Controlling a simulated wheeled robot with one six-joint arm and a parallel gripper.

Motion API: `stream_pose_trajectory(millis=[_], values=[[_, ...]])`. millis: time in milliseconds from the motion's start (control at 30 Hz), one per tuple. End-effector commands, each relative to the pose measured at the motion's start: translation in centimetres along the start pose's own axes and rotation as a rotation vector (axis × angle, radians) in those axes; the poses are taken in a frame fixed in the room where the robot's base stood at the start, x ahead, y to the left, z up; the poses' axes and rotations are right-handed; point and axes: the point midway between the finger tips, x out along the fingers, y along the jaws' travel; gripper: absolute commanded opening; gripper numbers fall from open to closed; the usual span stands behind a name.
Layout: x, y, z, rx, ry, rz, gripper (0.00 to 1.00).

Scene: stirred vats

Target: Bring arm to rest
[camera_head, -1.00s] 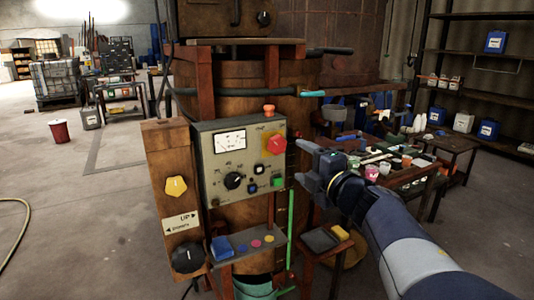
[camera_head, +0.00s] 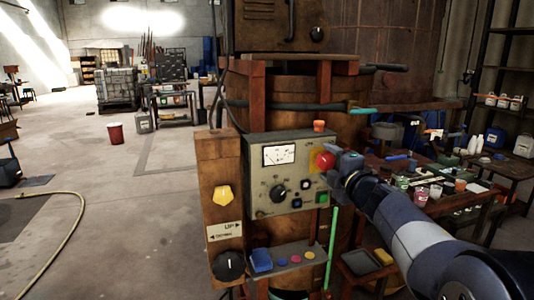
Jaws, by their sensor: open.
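My gripper (camera_head: 340,163) is open, at the end of my arm, which reaches in from the lower right. Its fingers are small in the picture and sit right beside the red knob (camera_head: 324,160) on the control panel (camera_head: 262,186), overlapping its right side. I cannot tell whether they touch the knob. I see nothing between the fingers. The grey panel also has a white meter (camera_head: 279,155), a black dial (camera_head: 278,192) and a green button (camera_head: 322,198). It is fixed in front of the wooden vat (camera_head: 285,112).
A shelf with a blue block (camera_head: 262,260) and coloured buttons juts out below the panel. A workbench (camera_head: 455,205) with cups and bottles stands to the right, near my arm. A yellow hose (camera_head: 78,215) lies on the floor at left. Open floor spreads to the left.

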Motion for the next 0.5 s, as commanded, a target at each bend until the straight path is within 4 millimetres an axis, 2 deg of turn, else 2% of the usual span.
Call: stream_pose_trajectory(millis=[267,500], values=[[-0.7,0.0,0.1,-0.007,-0.001,0.0,0.67],[-4.1,0.1,0.1,-0.018,-0.004,0.001,0.67]])
